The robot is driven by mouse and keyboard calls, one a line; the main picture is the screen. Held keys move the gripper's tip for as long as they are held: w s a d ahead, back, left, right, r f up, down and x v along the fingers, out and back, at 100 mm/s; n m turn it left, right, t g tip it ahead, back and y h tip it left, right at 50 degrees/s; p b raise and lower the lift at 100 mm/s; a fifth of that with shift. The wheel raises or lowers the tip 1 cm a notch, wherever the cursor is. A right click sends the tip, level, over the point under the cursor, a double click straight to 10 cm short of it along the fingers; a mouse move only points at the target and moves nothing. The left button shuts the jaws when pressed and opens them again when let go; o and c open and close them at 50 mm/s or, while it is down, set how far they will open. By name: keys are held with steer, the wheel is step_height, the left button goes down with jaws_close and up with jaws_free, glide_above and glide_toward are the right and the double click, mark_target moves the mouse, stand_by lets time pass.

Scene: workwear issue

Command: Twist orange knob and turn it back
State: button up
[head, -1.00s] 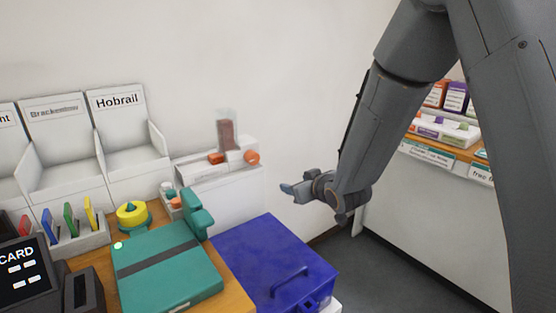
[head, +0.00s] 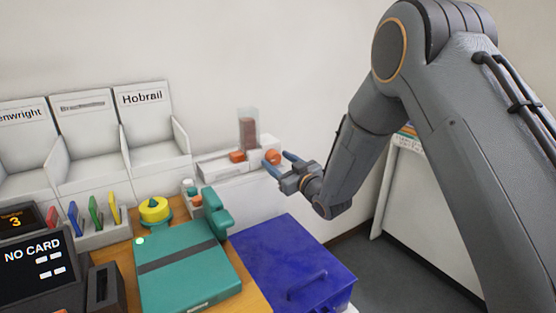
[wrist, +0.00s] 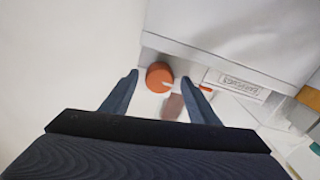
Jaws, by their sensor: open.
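The orange knob (head: 273,158) is a round knob on the right end of the white dispenser (head: 222,167) against the back wall. My gripper (head: 279,163) is open and empty, with its blue-grey fingers pointing at the knob from the right. In the wrist view the orange knob (wrist: 159,77) lies ahead, between and slightly beyond the open fingertips (wrist: 160,76). It carries a small white pointer. I cannot tell from these views whether a finger touches it. A clear tube with brown contents (head: 249,130) stands on the dispenser beside the knob.
A second orange part (head: 237,156) sits further left on the dispenser. A blue lidded box (head: 290,262) stands below the gripper. The wall area right of the dispenser is clear.

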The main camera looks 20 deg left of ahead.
steer(key=shift+w+a, duration=0.3)
steer(key=shift+a, duration=0.05)
steer(key=shift+c, duration=0.4)
steer(key=c, duration=1)
steer(key=shift+o, duration=0.2)
